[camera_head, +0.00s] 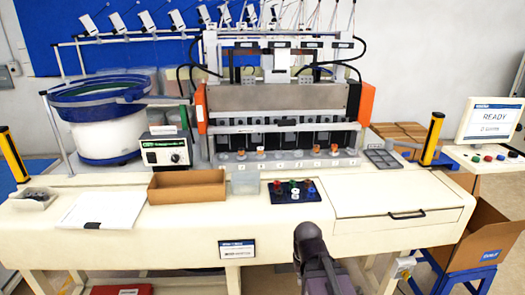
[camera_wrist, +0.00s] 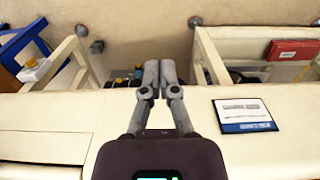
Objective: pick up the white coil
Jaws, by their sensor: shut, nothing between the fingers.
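In the head view a small white coil (camera_head: 295,197) appears to lie among several coloured coils on a dark mat (camera_head: 274,197) at the table's front middle. It is too small to see in detail. My gripper (camera_wrist: 160,70) shows in the wrist view with its two grey fingers together and nothing between them. It is over the table's front side, near the label plate (camera_wrist: 243,115), apart from the mat. The coil is not in the wrist view. In the head view my arm's dark end stands in front of the table, below the mat; the fingers cannot be made out there.
A brown open box (camera_head: 187,187) and a clear container (camera_head: 245,187) stand left of the mat. The machine (camera_head: 280,100) rises behind it. A panel with a black handle (camera_head: 407,215) lies to the right. A red case (camera_wrist: 293,50) is below the table.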

